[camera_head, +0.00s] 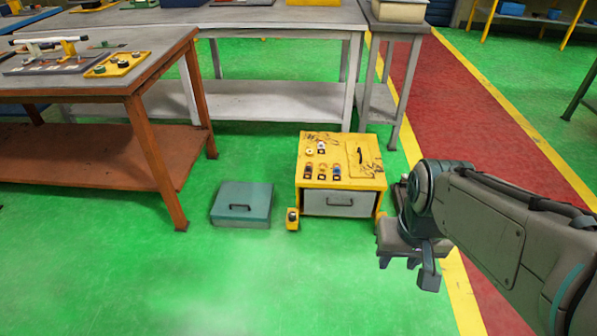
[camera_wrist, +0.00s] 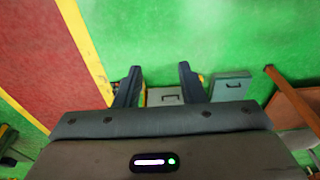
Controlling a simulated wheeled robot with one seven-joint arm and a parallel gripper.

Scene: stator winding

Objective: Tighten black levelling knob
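A yellow cabinet (camera_head: 340,160) with a grey drawer (camera_head: 340,204) stands on the green floor, with several small knobs or buttons on its top. A small yellow block with a dark round part (camera_head: 292,219) is at its front left corner. Dark round parts (camera_head: 122,63) also sit on a yellow plate on the orange-legged table. I cannot tell which of these is the black levelling knob. My gripper (camera_head: 406,268) hangs right of the cabinet, apart from it. In the wrist view my gripper (camera_wrist: 158,85) has its fingers spread with nothing held; the drawer (camera_wrist: 166,96) shows between them.
A teal box (camera_head: 241,205) lies on the floor left of the cabinet. The orange-legged table (camera_head: 115,88) stands at left, and a grey bench (camera_head: 290,16) behind. A red walkway (camera_head: 465,100) with yellow lines runs at right. The front floor is clear.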

